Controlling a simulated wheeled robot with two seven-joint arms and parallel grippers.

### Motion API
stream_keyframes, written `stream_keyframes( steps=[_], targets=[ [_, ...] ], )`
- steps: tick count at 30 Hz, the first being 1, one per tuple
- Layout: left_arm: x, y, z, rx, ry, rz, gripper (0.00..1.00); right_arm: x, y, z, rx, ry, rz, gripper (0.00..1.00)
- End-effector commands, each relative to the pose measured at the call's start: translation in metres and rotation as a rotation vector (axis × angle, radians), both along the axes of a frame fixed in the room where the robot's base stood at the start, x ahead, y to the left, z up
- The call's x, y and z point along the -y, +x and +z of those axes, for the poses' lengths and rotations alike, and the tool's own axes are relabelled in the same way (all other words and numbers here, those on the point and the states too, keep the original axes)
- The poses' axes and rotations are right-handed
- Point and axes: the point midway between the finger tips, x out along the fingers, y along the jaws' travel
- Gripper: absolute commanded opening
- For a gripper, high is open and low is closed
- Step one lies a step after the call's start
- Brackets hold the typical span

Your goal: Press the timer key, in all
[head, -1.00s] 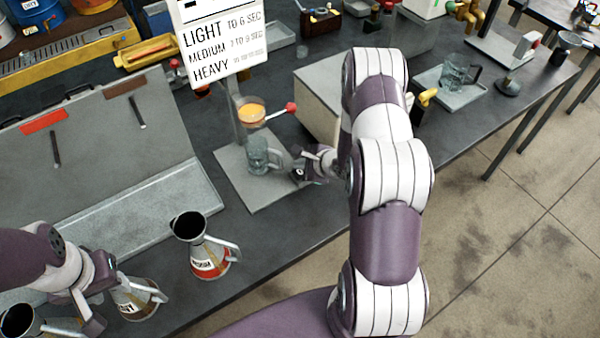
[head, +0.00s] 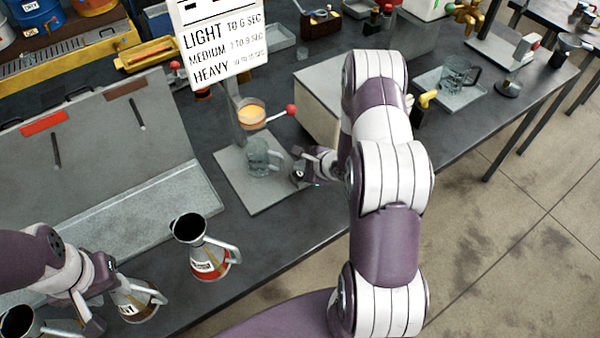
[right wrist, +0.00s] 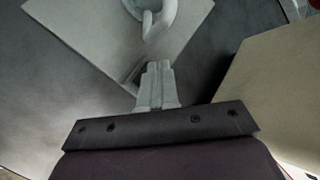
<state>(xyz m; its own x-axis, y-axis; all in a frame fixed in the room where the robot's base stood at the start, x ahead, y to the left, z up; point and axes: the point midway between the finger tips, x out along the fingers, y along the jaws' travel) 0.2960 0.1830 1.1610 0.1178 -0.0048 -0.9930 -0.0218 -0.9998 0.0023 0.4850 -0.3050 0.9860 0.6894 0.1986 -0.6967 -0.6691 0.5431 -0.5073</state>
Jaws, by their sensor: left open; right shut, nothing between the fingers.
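I cannot make out a timer key in either view. A sign (head: 222,45) listing seconds for light, medium and heavy stands on a post above a grey plate (head: 235,190); its top is cut off. A cup of orange liquid (head: 251,115) with a red-knobbed lever (head: 291,110) is held above a glass mug (head: 259,158) on the plate. My right gripper (head: 299,177) is shut and empty beside the mug, apart from it. In the right wrist view its fingertips (right wrist: 158,68) are near the plate's edge, below the mug handle (right wrist: 160,20).
A tray with another glass mug (head: 455,75) is at the right. Dark table lies bare before the plate.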

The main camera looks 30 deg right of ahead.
Motion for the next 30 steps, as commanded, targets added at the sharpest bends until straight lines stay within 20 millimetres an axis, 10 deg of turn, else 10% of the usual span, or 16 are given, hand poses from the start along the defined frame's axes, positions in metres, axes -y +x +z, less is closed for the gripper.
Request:
stream_keyframes(
  steps=[30],
  targets=[
    [0.0, 0.0, 0.0005, 0.0, 0.0, 0.0, 0.43, 0.0, 0.0, -0.0079, 0.0, 0.0, 0.0, 0.0]
  ],
)
